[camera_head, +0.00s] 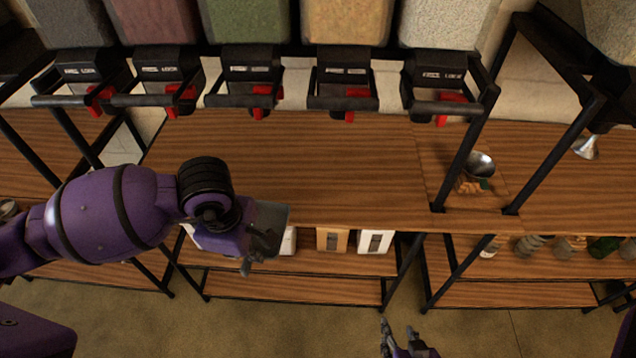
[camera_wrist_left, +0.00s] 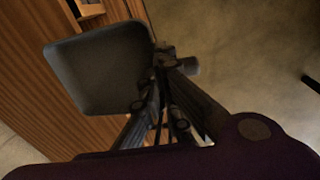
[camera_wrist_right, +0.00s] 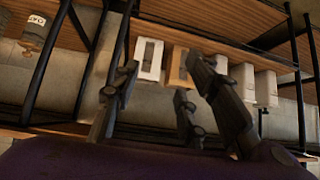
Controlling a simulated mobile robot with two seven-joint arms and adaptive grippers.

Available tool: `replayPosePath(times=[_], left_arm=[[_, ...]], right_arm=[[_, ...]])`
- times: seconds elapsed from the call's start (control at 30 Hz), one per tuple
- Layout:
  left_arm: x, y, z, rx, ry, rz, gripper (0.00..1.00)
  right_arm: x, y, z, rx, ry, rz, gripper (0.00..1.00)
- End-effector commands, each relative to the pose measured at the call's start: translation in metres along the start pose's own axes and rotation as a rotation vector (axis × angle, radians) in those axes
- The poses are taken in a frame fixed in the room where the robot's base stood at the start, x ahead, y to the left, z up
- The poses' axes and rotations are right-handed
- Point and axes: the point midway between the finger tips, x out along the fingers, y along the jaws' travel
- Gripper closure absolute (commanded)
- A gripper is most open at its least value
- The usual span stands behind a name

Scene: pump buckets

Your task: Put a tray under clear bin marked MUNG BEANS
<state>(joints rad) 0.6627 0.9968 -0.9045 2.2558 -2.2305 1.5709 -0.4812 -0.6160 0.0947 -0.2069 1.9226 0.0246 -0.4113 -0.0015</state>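A dark grey tray (camera_wrist_left: 98,72) is held at its edge by my left gripper (camera_wrist_left: 165,65). In the head view the tray (camera_head: 272,216) is partly hidden behind my left gripper (camera_head: 262,246), near the front edge of the wooden counter. A clear bin with green contents (camera_head: 247,20) hangs above the counter, over a black dispenser with a red lever. Its label is too small to read, so I cannot confirm that it says MUNG BEANS. My right gripper (camera_head: 402,342) is open and empty, low in front of the shelves; its spread fingers show in the right wrist view (camera_wrist_right: 155,85).
Bins with dark grey (camera_head: 62,22), reddish (camera_head: 155,20), tan (camera_head: 346,22) and cream (camera_head: 447,24) contents flank the green one. The counter (camera_head: 320,165) below is clear. Black posts (camera_head: 470,150) stand at its sides. White and tan boxes (camera_head: 375,241) sit on the lower shelf.

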Motion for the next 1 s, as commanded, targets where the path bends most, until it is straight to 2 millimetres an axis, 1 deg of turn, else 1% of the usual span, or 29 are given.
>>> replayPosePath(times=[0.03,0.17,0.3,0.4,0.67,1.0], left_arm=[[0.001,0.002,0.000,-0.006,0.001,0.000,1.00],[0.003,0.011,-0.001,-0.009,0.002,0.001,1.00],[0.007,0.027,-0.003,-0.009,0.002,0.000,1.00],[0.014,0.038,-0.004,-0.006,0.000,-0.005,1.00],[0.023,0.067,-0.008,-0.006,0.001,-0.007,1.00],[0.033,0.107,-0.012,-0.005,0.000,-0.004,1.00]], right_arm=[[-0.001,0.000,0.005,0.001,-0.010,0.001,0.60],[-0.001,0.001,0.009,0.001,-0.017,0.002,0.60],[-0.001,0.002,0.009,0.000,-0.016,0.003,0.60],[-0.001,0.002,0.020,0.000,-0.034,0.004,0.60],[0.001,0.011,0.032,-0.002,-0.045,0.018,0.60],[0.008,0.011,0.046,-0.001,-0.061,0.022,0.60]])
